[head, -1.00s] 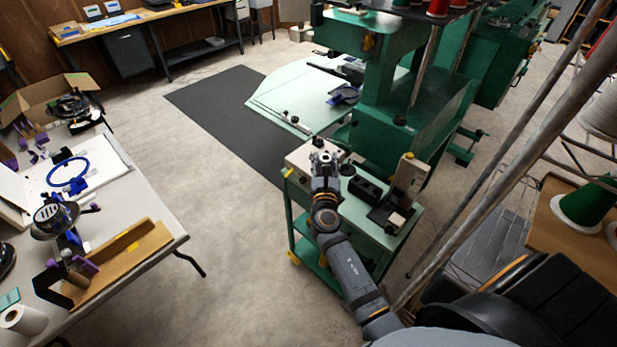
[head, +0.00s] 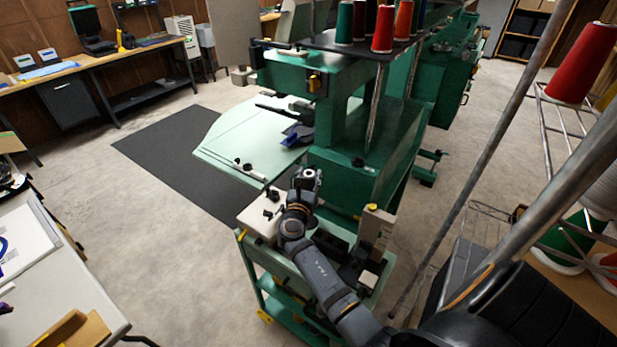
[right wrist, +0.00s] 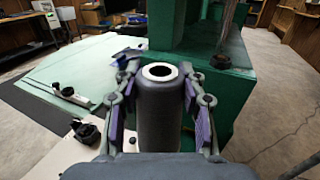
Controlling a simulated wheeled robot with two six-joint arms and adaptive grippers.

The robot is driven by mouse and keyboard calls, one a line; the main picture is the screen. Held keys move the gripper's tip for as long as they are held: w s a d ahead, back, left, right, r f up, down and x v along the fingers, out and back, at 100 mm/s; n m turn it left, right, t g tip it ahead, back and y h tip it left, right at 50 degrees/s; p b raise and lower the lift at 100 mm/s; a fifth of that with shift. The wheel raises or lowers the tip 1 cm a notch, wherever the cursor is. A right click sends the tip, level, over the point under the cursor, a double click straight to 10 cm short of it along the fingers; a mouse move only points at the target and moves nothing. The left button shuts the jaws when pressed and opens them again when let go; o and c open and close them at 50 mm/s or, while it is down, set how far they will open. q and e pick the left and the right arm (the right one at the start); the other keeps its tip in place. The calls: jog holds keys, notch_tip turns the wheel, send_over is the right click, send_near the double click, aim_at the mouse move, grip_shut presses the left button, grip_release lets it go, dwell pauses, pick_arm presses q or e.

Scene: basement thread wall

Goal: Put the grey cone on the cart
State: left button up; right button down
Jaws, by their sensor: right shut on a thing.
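The grey cone (right wrist: 160,120), dark with a pale rim around its top opening, stands roughly upright between the fingers of my right gripper in the right wrist view. My right gripper (head: 307,180) is shut on it and is over the back of the green cart (head: 283,270) in the head view. The cone is hard to make out there. I cannot tell whether its base, hidden in both views, touches anything. My left gripper is not in view.
A beige box (head: 256,222) sits at the cart's left end. A dark block and an upright beige device (head: 376,232) stand on its right part. The green machine (head: 350,170) and its pale table (head: 225,150) are close behind. Metal poles cross the right side.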

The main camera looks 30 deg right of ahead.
notch_tip(320, 180, down, 8)
jog(key=b, duration=0.7)
jog(key=shift+b, duration=0.3)
jog(key=shift+f+b, duration=0.35)
jog(key=shift+f, duration=0.15)
jog(key=shift+s+a, duration=0.1)
jog(key=shift+f, duration=0.1)
jog(key=shift+f, duration=0.15)
jog(key=c, duration=0.7)
grip_release()
